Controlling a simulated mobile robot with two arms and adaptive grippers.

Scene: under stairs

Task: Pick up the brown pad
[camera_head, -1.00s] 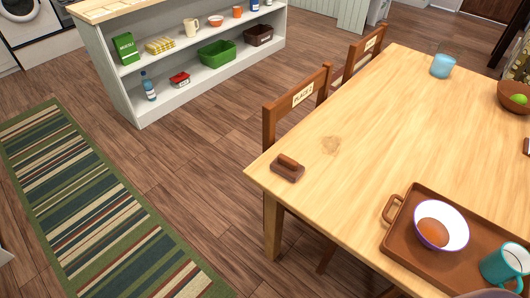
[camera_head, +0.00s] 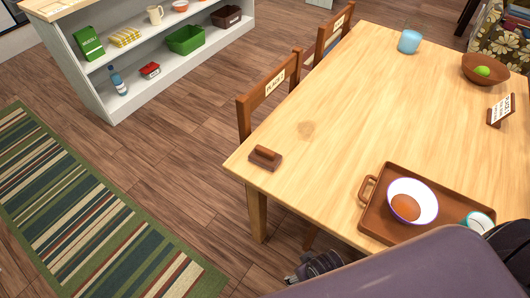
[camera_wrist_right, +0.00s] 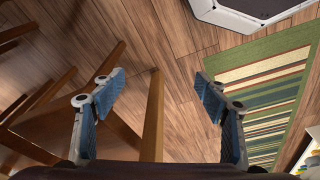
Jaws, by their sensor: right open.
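The brown pad (camera_head: 265,158) lies flat on the near left corner of the wooden table (camera_head: 330,100). It has a flat base with a raised grip bar on top. My right gripper (camera_head: 316,266) shows at the bottom of the head view, beside the table's near edge. It is apart from the pad and appears lower than the tabletop. In the right wrist view my right gripper (camera_wrist_right: 160,78) is open with nothing between its blue-padded fingers; the pad does not show there. My left gripper is in neither view.
A brown tray (camera_head: 372,218) with a white bowl (camera_head: 425,193) stands near the table's front edge, partly hidden by my arm. A chair (camera_head: 262,92) stands at the left side. A table leg (camera_wrist_right: 153,115) shows beyond my right fingers.

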